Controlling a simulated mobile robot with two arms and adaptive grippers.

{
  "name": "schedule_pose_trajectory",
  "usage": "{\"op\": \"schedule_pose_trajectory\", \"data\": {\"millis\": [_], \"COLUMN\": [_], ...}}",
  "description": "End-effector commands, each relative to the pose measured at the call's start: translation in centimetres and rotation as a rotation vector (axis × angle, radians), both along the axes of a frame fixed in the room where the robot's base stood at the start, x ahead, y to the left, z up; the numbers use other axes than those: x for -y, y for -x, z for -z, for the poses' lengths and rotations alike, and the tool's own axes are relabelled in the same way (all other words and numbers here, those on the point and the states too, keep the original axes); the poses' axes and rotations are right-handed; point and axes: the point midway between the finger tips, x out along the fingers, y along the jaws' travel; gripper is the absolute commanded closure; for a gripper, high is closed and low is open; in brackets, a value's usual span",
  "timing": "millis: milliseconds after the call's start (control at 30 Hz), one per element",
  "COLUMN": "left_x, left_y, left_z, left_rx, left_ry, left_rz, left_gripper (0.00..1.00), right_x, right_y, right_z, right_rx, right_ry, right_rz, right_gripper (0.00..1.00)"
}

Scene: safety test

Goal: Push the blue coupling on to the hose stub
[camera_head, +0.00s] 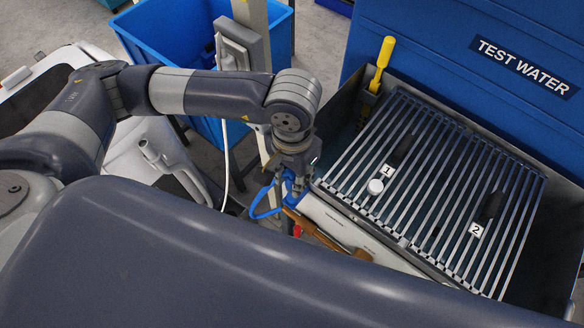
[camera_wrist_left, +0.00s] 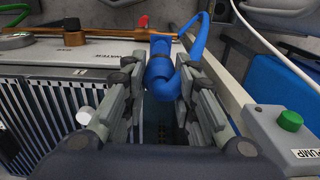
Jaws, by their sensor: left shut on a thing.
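The blue coupling (camera_wrist_left: 160,70) sits between the two fingers of my left gripper (camera_wrist_left: 158,82) in the left wrist view, and the gripper is shut on it. A blue hose (camera_wrist_left: 203,38) bends up and away from the coupling. In the head view my left gripper (camera_head: 290,183) points down at the left edge of the metal basin, with the blue hose (camera_head: 262,205) looping to its left. The gripper largely hides the coupling there. I cannot make out the hose stub for certain in either view. My right gripper is not in view.
A slatted grate (camera_head: 430,185) covers the basin, with black pieces labelled 1 and 2 and a white cap (camera_head: 375,187). A yellow-handled tool (camera_head: 384,55) stands at its back corner. A brown bar (camera_head: 328,238) lies in front. A green button (camera_wrist_left: 290,121) sits at right.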

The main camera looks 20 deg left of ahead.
Motion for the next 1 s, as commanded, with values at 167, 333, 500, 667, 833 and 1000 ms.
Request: {"op": "schedule_pose_trajectory", "data": {"millis": [167,333,500,667,833,1000], "left_x": [0.0,0.0,0.0,-0.1,0.0,0.0], "left_y": [0.0,0.0,0.1,0.0,0.1,0.0], "left_z": [0.0,0.2,1.2,2.5,4.2,5.4], "left_rx": [0.0,-0.001,-0.003,-0.003,-0.002,-0.002], "left_ry": [0.0,0.0,0.0,-0.001,0.0,0.0], "left_rz": [-0.001,-0.001,-0.002,-0.003,-0.002,-0.002], "left_gripper": [1.0,1.0,1.0,1.0,1.0,1.0], "right_x": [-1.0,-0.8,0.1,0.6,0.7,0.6], "right_y": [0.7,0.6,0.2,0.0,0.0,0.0], "right_z": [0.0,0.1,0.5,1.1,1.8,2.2], "right_rx": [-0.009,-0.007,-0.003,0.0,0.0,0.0], "right_ry": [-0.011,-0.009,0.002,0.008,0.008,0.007], "right_rz": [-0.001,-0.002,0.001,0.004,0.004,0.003], "right_gripper": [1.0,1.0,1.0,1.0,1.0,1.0]}}
